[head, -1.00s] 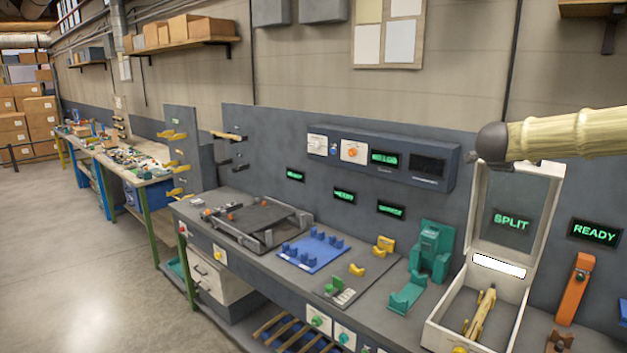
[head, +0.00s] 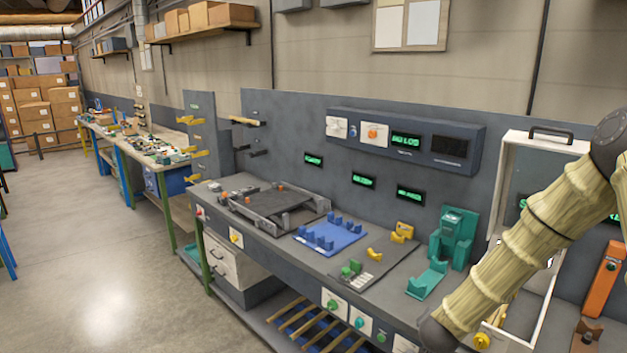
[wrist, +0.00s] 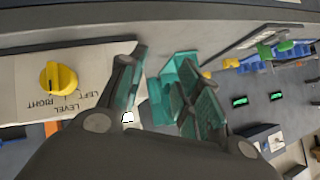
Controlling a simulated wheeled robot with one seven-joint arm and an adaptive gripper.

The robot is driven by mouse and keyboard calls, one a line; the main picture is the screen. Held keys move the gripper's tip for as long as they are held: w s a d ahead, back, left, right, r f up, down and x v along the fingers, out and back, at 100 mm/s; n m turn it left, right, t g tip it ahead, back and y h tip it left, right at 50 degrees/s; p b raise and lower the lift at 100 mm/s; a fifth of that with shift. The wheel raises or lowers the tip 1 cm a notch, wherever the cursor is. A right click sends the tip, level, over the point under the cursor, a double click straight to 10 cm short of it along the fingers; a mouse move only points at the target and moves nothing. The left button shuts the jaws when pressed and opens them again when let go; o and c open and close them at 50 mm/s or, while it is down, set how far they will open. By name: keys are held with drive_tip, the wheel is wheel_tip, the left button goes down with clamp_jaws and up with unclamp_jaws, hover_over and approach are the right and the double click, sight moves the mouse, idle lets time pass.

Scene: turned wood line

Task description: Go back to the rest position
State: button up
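My arm (head: 535,240), with pale ribbed segments and dark joints, crosses the right side of the head view, in front of the white lidded box. My gripper does not show in the head view. In the wrist view, my gripper (wrist: 172,75) has its two fingers apart, and nothing shows held between them. The teal stand (wrist: 178,85) appears beyond and between the fingers. A white panel with a yellow knob (wrist: 58,78), lettered LEVEL, LEFT and RIGHT, lies left of the fingers.
The bench holds a dark tray fixture (head: 275,208), a blue plate with pegs (head: 330,238), the teal stand (head: 450,240) and an orange upright (head: 601,272). The white box (head: 546,148) stands open, partly hidden by my arm. Floor (head: 95,250) at left is clear.

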drive_tip(key=s+a+f+n+g+y+b, duration=0.1)
drive_tip(key=s+a+f+n+g, duration=0.2)
drive_tip(key=s+f, duration=0.75)
drive_tip(key=s+a+f+n+g+y+b, duration=0.1)
drive_tip(key=s+a+f+n+y+b, duration=0.2)
drive_tip(key=s+f, duration=0.75)
drive_tip(key=s+a+f+n+g, duration=0.1)
drive_tip(key=s+f, duration=0.2)
drive_tip(key=s, duration=0.5)
drive_tip(key=s+a+f+n+g+b, duration=0.1)
drive_tip(key=s+f+n+g, duration=0.1)
drive_tip(key=s, duration=0.6)
drive_tip(key=s+a+f+n+g, duration=0.1)
drive_tip(key=s+f, duration=0.3)
drive_tip(key=s, duration=0.5)
drive_tip(key=shift+a+g+b, duration=0.3)
drive_tip(key=shift+a+g, duration=0.3)
drive_tip(key=shift+g, duration=0.1)
